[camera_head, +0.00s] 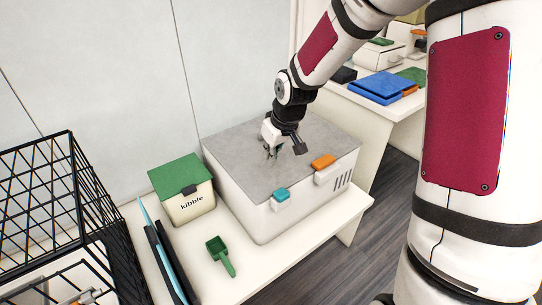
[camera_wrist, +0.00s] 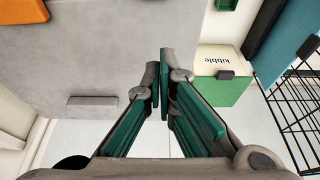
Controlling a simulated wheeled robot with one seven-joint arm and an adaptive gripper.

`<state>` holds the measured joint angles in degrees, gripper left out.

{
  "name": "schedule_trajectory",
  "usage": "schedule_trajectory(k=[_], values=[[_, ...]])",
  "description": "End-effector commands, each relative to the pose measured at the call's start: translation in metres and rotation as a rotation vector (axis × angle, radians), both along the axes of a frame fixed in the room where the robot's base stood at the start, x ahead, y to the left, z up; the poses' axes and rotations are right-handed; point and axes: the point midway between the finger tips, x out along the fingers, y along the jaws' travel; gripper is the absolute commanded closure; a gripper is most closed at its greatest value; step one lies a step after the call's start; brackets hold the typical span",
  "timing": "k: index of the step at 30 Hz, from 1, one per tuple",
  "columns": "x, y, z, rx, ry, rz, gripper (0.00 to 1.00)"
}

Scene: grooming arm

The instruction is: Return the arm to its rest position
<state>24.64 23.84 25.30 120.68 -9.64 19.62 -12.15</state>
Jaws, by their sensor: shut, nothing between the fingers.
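My gripper (camera_head: 272,152) hangs from my arm above the grey lid of the big white box (camera_head: 240,150), toward its back left part. In the wrist view my gripper (camera_wrist: 164,75) shows its two green-padded fingers brought together at the tips, with nothing between them. The grey lid (camera_wrist: 110,50) lies beyond the fingers in that view. I cannot tell the exact height of the fingertips over the lid. My arm reaches in from the upper right in the head view.
A kibble bin (camera_head: 185,192) with a green lid stands left of the box. A green scoop (camera_head: 220,254) lies on the white table (camera_head: 285,262). A black wire crate (camera_head: 50,190) is at the left. The wall is close behind.

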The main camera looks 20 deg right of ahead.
Motion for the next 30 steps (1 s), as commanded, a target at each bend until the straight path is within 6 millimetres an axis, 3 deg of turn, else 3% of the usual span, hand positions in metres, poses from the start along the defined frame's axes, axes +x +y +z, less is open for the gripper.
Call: schedule_trajectory(k=[10,14,20,30], values=[[-0.001,0.000,0.001,-0.002,0.000,0.000,1.00],[-0.013,-0.002,0.014,-0.029,0.013,-0.006,1.00],[-0.068,-0.010,0.065,-0.111,0.064,-0.055,1.00],[-0.195,-0.015,0.138,-0.172,0.143,-0.194,1.00]])
